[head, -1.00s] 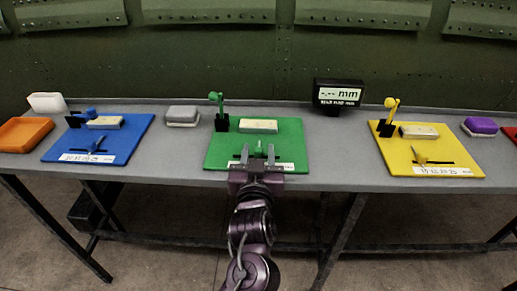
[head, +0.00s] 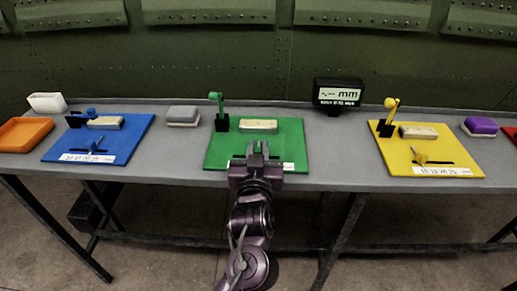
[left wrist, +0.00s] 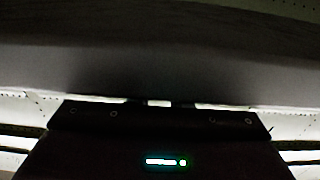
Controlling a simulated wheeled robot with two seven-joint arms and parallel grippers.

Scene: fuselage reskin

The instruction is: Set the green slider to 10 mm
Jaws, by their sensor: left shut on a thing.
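The green board (head: 222,155) lies on the grey table, with a pale block (head: 258,126) and an upright green lever (head: 214,100) on its back half. My left gripper (head: 257,149) is over the front middle of this board, its fingers close together on the green slider, whose knob is mostly hidden between them. The gripper covers most of the board's slot and the printed scale (head: 288,166), so the slider's position cannot be read. The left wrist view is dark and shows mainly my gripper's own body with a small lit display. My right gripper is in no view.
A black display (head: 339,94) at the table's back shows dashes and "mm". The blue board (head: 62,147) lies left and the yellow board (head: 400,163) right, each with a slider and scale. A grey block (head: 183,114) sits between blue and green boards.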

